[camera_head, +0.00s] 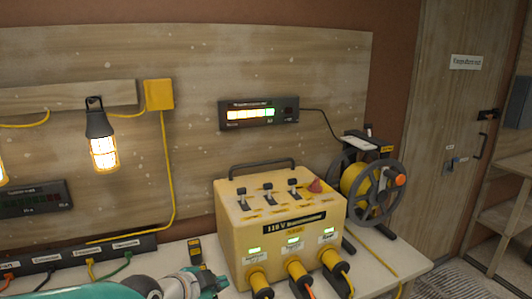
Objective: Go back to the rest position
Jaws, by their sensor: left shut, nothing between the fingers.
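My left arm (178,287), teal and pale grey with a dark part, comes in low along the bottom edge, in front of the bench. The frame's edge cuts it off, and its fingers cannot be made out clearly. I see nothing held there. The left gripper is shut and empty. My right gripper is not in view.
A yellow 110 V transformer box (235,234) with plugged-in cables stands close to the right of my left arm. A small yellow-black device (195,250) is just behind the arm. A cable reel (368,188), power strip (75,255) and hanging lit lamp (102,145) are near.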

